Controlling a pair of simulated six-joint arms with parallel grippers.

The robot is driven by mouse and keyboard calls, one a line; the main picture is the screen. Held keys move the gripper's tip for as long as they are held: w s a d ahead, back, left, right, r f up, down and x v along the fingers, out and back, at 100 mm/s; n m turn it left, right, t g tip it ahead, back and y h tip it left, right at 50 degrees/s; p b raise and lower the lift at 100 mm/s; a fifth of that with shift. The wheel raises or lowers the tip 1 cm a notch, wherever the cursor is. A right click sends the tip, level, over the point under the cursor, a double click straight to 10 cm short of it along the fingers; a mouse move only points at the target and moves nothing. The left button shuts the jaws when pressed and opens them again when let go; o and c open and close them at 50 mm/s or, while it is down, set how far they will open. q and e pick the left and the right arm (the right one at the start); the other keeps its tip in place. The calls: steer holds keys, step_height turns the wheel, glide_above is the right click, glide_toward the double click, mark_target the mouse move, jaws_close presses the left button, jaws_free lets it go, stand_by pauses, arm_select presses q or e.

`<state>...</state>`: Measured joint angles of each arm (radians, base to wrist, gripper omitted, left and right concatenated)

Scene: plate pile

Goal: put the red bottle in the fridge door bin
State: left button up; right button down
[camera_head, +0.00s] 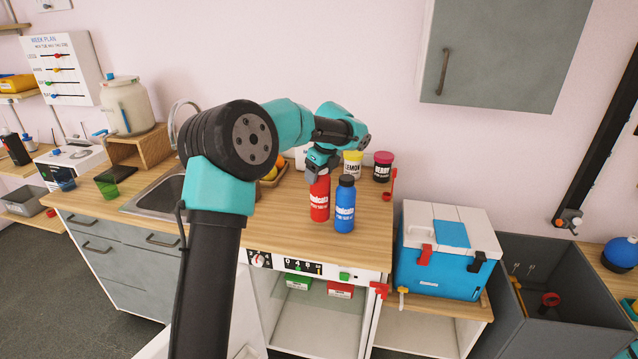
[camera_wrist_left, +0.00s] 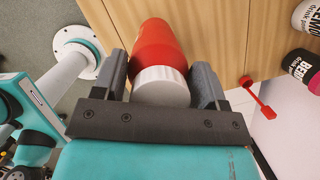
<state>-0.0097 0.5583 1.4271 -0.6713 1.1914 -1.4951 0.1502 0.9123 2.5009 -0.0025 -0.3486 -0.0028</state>
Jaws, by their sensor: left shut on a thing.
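The red bottle (camera_head: 320,199) stands upright on the wooden counter, with a blue bottle (camera_head: 345,206) close to its right. My left gripper (camera_head: 317,170) is at the top of the red bottle and shut on it. In the left wrist view the red bottle (camera_wrist_left: 155,48) and its pale cap (camera_wrist_left: 160,87) sit between the two fingers of the gripper (camera_wrist_left: 162,82). I cannot tell whether the bottle still touches the counter. No fridge door bin can be made out for certain. My right gripper does not show.
Lemon (camera_head: 352,164) and berry (camera_head: 382,167) jars stand behind the bottles. A blue and white cooler (camera_head: 440,262) stands right of the counter (camera_head: 372,225), beside a grey bin (camera_head: 575,300). A sink (camera_head: 155,195) lies left. A wall cabinet (camera_head: 500,60) hangs above.

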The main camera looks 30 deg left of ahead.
arm_select(q)
steer(key=shift+f, duration=1.85)
steer(key=o, duration=1.6)
steer(key=shift+c, duration=0.2)
steer(key=v, duration=1.2)
steer(key=shift+c, duration=0.2)
